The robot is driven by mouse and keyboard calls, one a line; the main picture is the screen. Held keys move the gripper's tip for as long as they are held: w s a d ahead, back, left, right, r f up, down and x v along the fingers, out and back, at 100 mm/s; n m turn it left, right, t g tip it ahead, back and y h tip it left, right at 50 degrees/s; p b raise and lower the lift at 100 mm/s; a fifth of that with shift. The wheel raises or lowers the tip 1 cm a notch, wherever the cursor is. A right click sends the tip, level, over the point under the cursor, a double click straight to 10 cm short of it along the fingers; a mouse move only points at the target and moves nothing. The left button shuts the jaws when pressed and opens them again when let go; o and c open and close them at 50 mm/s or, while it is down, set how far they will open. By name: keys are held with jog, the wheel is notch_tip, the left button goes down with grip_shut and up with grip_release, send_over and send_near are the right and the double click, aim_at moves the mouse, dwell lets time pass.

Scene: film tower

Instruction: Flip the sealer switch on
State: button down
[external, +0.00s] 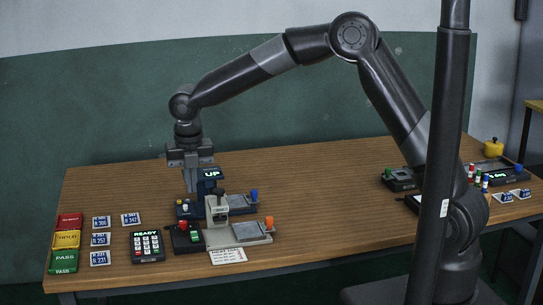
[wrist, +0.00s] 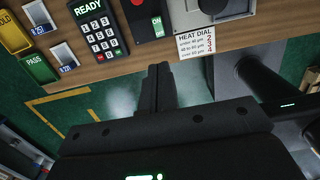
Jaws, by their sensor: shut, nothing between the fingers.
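A beige press-like machine (external: 218,212) with a grey plate and orange knob stands near the table's front; I take it to be the sealer. At its left is a black switch box (external: 181,238) with a red button and a green switch (external: 195,236). In the wrist view this green switch (wrist: 157,26) reads ON, beside the red button (wrist: 137,2), which is cut by the top edge. My gripper (external: 190,182) is shut and empty, above the table behind the beige machine in the external view. Its closed fingers (wrist: 158,70) show in the wrist view, apart from the switch.
A blue machine (external: 210,187) with an UP display stands behind the beige one. A READY keypad (external: 147,246) is left of the switch box. A HEAT DIAL card (external: 228,256) lies in front. Colored trays (external: 64,261) and labelled cards (external: 100,239) lie left. The table's middle right is clear.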

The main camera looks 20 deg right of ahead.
aim_at(194, 232)
jog(key=shift+r, duration=0.2)
jog(key=shift+w+r+t, duration=0.1)
jog(key=shift+w+t, duration=0.2)
jog(key=shift+w, duration=0.4)
jog(key=f, duration=0.4)
jog(key=w+f, duration=0.1)
jog(key=f, duration=0.4)
jog(key=w+f, duration=0.1)
jog(key=f, duration=0.3)
jog(key=shift+f, duration=0.45)
